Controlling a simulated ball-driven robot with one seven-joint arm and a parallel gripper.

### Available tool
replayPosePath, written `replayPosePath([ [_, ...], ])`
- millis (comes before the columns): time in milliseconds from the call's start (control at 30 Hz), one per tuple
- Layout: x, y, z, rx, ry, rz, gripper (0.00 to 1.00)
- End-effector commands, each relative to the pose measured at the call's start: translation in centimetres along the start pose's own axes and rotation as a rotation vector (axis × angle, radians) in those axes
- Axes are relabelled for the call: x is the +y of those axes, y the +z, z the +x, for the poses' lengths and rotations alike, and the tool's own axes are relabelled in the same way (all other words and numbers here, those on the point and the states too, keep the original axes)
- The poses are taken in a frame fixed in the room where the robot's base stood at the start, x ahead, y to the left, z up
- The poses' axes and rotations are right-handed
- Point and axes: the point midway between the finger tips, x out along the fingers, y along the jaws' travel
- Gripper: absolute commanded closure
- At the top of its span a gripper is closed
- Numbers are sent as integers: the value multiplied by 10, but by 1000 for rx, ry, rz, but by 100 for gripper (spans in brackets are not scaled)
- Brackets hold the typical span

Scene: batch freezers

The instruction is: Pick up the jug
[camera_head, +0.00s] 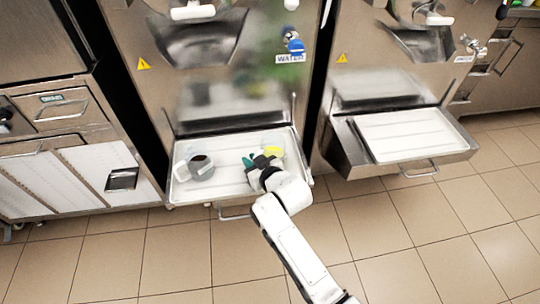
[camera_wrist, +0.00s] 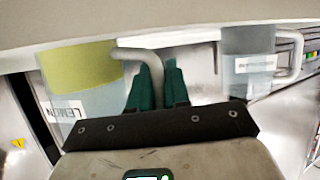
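The jug with yellow contents (camera_head: 274,151) is at the right of the drop-down tray in the head view. In the wrist view this jug (camera_wrist: 88,85) is at the left, with a LEMON label and a grey handle (camera_wrist: 139,55). My gripper (camera_wrist: 158,66) has its green fingers close together, one on each side of the handle, with the handle filling the gap. In the head view my gripper (camera_head: 252,161) is at the jug's left, and my wrist hides part of the jug. I cannot tell whether the jug is off the tray.
A second grey jug (camera_head: 201,168) stands at the tray's left; it also shows in the wrist view (camera_wrist: 247,55) with a label. The tray (camera_head: 228,187) sits below a steel freezer front. Another, empty tray (camera_head: 405,136) is at the right. Tiled floor is clear in front.

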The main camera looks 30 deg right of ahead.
Motion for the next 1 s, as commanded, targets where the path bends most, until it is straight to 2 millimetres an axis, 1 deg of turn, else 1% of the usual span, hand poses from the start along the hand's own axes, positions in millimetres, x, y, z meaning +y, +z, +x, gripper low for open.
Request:
replayPosePath([
  [33,0,0,0,0,0,0,91],
  [100,0,0,0,0,0,0,98],
  [133,0,0,0,0,0,0,100],
  [767,0,-2,0,2,0,-1,100],
  [1000,0,-9,-3,3,0,-1,100],
])
